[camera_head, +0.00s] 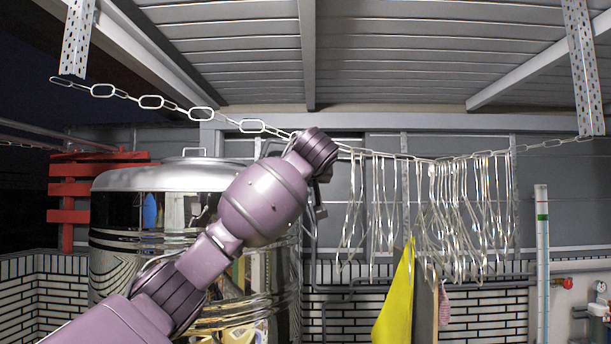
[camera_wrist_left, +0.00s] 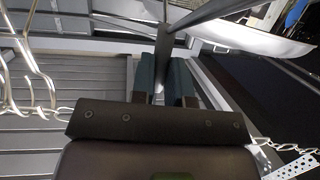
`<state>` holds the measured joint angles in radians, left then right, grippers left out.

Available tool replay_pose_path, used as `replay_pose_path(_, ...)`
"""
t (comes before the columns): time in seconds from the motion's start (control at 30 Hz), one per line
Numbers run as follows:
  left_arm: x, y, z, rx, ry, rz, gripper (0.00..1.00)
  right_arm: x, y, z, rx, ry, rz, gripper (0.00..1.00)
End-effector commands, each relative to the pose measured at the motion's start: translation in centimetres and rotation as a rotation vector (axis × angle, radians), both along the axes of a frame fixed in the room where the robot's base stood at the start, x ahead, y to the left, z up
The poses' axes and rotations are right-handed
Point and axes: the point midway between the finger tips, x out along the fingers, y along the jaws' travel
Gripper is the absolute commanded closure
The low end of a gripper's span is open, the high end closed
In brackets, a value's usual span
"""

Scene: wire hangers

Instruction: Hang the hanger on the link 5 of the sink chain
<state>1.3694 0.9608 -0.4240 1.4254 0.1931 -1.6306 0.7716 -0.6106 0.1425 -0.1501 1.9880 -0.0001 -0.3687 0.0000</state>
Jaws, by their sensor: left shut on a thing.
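The sink chain (camera_head: 152,102) is a metal chain of oval links strung across the head view, sagging toward the middle. My left arm crosses in front of it, and its wrist hides some of the links. My left gripper (camera_wrist_left: 168,88) has teal fingers shut on a grey bar (camera_wrist_left: 164,48) in the left wrist view, which seems to be part of the hanger. In the head view the wrist covers most of this grip. The chain also shows at both sides of the wrist view (camera_wrist_left: 285,147). My right gripper is not in view.
Several wire hangers (camera_head: 440,205) hang crowded on the chain right of my wrist. Perforated metal strips (camera_head: 585,70) hold the chain ends. A shiny tank (camera_head: 110,240) stands behind my arm. A yellow sheet (camera_head: 396,300) is below the hangers. The left chain links are bare.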

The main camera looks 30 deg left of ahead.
Motion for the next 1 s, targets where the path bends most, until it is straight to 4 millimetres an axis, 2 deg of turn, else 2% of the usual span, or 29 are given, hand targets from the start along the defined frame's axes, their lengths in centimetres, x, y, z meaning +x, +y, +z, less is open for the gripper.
replay_pose_path(0.03, 0.0, 0.0, 0.0, 0.0, 0.0, 0.0, 1.0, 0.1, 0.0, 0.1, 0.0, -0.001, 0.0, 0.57)
replay_pose_path(0.07, 0.0, 0.0, 0.0, 0.0, 0.0, 0.0, 0.82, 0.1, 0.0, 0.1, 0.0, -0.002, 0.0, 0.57)
replay_pose_path(0.23, 0.0, 0.0, 0.0, 0.0, 0.0, 0.0, 0.56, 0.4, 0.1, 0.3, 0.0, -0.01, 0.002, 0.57)
replay_pose_path(0.53, -0.1, -0.1, 0.0, 0.0, 0.0, 0.0, 0.55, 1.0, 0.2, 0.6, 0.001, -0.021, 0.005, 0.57)
replay_pose_path(0.67, -0.7, -0.7, 0.2, 0.0, -0.003, -0.003, 0.55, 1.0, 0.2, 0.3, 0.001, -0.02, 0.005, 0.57)
replay_pose_path(1.0, -5.1, -4.4, 1.6, 0.0, -0.003, -0.004, 0.55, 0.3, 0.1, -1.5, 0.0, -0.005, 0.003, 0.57)
